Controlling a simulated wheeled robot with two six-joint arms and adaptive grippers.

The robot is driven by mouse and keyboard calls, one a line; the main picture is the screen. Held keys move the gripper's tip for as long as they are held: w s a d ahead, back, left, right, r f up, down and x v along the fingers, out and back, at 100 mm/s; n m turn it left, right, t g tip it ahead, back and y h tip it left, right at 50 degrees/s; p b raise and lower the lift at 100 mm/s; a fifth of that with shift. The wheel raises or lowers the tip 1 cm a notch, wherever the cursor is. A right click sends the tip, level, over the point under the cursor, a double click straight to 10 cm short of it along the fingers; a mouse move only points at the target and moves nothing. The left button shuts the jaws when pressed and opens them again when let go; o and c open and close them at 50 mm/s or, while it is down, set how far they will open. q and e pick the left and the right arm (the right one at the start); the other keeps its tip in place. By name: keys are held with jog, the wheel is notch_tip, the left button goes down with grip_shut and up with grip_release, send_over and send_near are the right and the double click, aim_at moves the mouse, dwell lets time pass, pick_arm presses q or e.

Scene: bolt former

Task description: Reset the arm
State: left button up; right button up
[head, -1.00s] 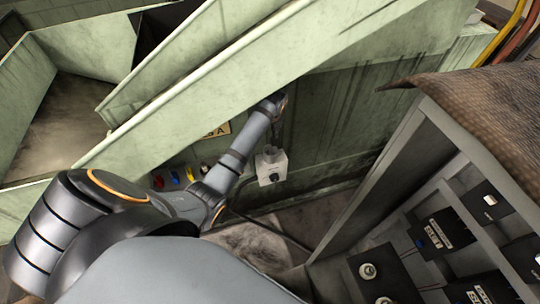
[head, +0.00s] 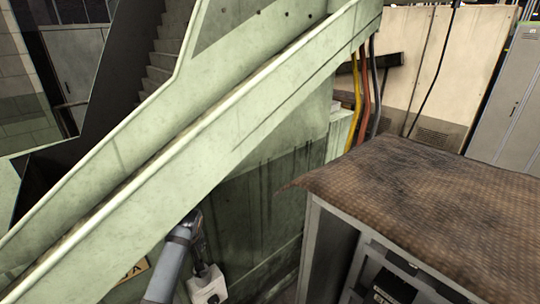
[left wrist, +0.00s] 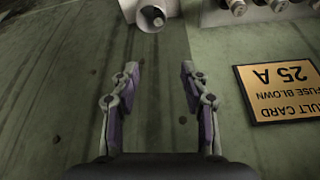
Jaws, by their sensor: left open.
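My left arm rises from the bottom of the head view, and my left gripper (head: 192,219) is at its end, close to the green machine panel (head: 262,205). In the left wrist view the left gripper (left wrist: 158,92) is open and empty, its two fingers apart with bare green panel between and beyond them. A white box with a dark round knob (left wrist: 152,17) is at the top of the left wrist view, ahead of the fingers and apart from them. The white box (head: 208,284) also shows low in the head view, beside my arm. My right gripper is not in view.
A yellow plate reading 25 A (left wrist: 280,88) is on the panel right of the fingers. A sloped green chute (head: 200,130) crosses above the arm. A grey cabinet with a brown cover (head: 410,200) stands right. Yellow, red and dark cables (head: 365,95) hang behind.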

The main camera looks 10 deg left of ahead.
pick_arm(q)
jog(key=s+d+f+m+h, duration=0.15)
jog(key=s+d+m, duration=0.3)
jog(key=s, duration=0.75)
jog(key=s+d+f+m+h, duration=0.15)
jog(key=s+d+m, duration=0.3)
jog(key=s, duration=0.75)
jog(key=s+a+f+g+y, duration=0.1)
jog(key=s+a+f, duration=0.1)
jog(key=f, duration=1.3)
jog(key=s+a+f, duration=0.1)
jog(key=s+f, duration=0.1)
jog(key=f, duration=1.2)
jog(key=s+a+f+g, duration=0.1)
jog(key=s+f, duration=1.2)
jog(key=s, duration=0.4)
jog(key=shift+f, duration=0.35)
